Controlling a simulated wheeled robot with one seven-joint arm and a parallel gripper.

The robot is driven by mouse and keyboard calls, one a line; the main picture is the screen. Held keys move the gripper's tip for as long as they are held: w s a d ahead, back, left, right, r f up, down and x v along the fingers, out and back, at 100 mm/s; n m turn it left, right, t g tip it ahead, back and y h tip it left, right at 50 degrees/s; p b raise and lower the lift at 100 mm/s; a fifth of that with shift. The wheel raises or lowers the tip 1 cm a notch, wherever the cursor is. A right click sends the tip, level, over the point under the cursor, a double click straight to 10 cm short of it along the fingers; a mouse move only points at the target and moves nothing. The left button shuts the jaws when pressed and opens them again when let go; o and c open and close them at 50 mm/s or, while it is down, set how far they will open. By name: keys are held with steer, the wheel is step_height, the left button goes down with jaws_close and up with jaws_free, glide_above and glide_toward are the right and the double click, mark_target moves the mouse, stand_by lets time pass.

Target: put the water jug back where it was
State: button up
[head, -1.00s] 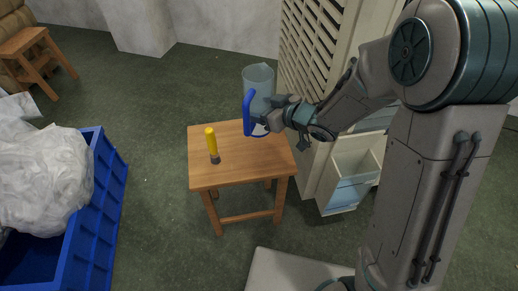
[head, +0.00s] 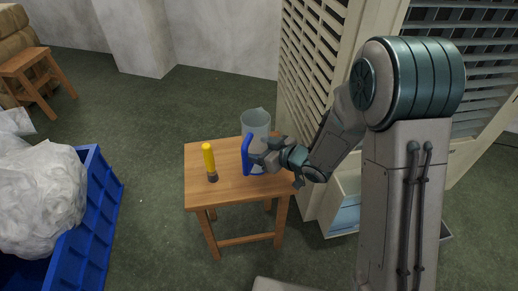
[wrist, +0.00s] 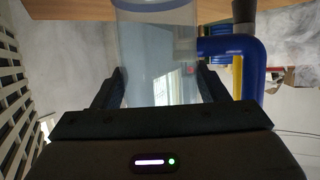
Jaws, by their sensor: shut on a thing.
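The water jug (head: 257,122) is clear, with a blue handle (head: 246,156) on its left side. It is upright at the right back part of a small wooden stool (head: 226,187). I cannot tell whether its base touches the seat. My gripper (head: 263,160) reaches in from the right and is shut on the jug's body, hiding part of its lower side. In the wrist view the jug (wrist: 160,50) appears upside down between the fingers of my gripper (wrist: 160,88), with the blue handle on the right.
A yellow cylinder with a dark base (head: 208,158) stands on the stool's left half. A louvred cabinet (head: 325,65) stands behind right, with a pale open bin (head: 343,210) low down. A blue crate (head: 92,210) of white plastic is at left. The floor between crate and stool is clear.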

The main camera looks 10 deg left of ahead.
steer(key=shift+f, duration=0.15)
steer(key=o, duration=1.1)
steer(key=shift+r, duration=0.25)
steer(key=p+v, duration=0.3)
steer(key=v, duration=0.9)
steer(key=shift+f, duration=0.15)
